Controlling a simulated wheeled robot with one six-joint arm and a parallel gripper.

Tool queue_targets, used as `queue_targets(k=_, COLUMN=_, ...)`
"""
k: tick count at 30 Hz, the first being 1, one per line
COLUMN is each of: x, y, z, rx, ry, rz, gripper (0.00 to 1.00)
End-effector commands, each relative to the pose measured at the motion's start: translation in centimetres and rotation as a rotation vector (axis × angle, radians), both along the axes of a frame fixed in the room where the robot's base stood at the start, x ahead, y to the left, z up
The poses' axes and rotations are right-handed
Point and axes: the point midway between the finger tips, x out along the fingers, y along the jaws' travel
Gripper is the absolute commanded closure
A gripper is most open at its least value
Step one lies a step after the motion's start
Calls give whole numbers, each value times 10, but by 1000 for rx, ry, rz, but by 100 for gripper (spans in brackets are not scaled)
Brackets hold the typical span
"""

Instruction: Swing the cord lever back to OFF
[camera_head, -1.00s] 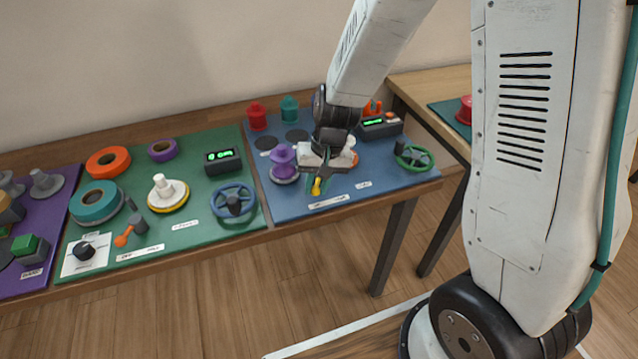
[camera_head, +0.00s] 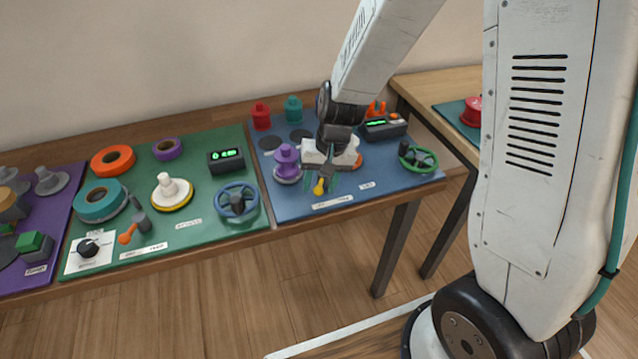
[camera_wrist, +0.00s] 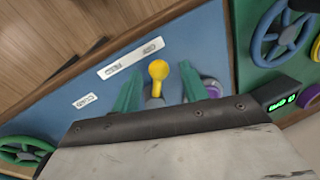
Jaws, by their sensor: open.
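In the wrist view the yellow knob (camera_wrist: 158,72) shows between my two green fingers. My gripper (camera_head: 323,180) is open at the lever, with one finger on each side. In the wrist view there is a gap between my gripper (camera_wrist: 161,93) fingers and the knob. The lever's lower stem and pivot are partly hidden by my gripper. White labels (camera_wrist: 130,58) lie in front of it; their print is too small to read surely.
A purple spool (camera_head: 287,163) stands close to the left of my gripper. A green handwheel (camera_head: 418,158) is to the right and a box with a lit display (camera_head: 384,129) behind. Red (camera_head: 261,117) and teal (camera_head: 293,110) spools stand at the back. The mat's front strip is mostly clear.

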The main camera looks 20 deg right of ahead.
Motion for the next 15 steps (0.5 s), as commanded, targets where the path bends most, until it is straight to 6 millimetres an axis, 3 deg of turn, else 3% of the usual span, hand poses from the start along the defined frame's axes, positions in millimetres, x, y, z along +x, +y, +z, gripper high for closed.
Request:
queue_targets(k=9, x=-1, y=-10, z=53, rx=0, ry=-5, rz=0, gripper=56)
queue_targets(k=15, x=-3, y=-12, z=68, rx=0, ry=-1, rz=2, gripper=56)
